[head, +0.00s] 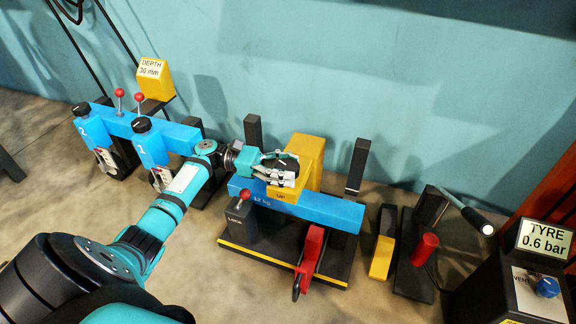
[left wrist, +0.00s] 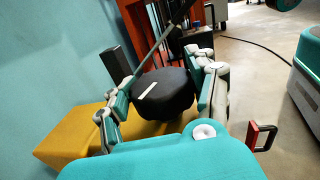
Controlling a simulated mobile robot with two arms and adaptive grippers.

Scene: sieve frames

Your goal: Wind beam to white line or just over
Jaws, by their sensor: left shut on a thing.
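The blue beam (head: 318,208), marked 12 kg, lies across a black stand with dark posts at both ends. A yellow block (head: 310,152) sits over its middle and carries a black round knob (head: 289,161). My left gripper (head: 282,172) is shut on this knob. In the left wrist view the fingers (left wrist: 160,100) stand on both sides of the knob (left wrist: 170,103), whose top has a short white line (left wrist: 148,90). I cannot make out a separate white line for the beam. My right gripper is not in view.
A red-knobbed lever (head: 243,194) and a red handle (head: 309,258) are at the stand's front. Another blue beam (head: 165,129) with two clamps stands left. A red cylinder (head: 424,249) and a TYRE 0.6 bar box (head: 543,238) stand right. The wall is close behind.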

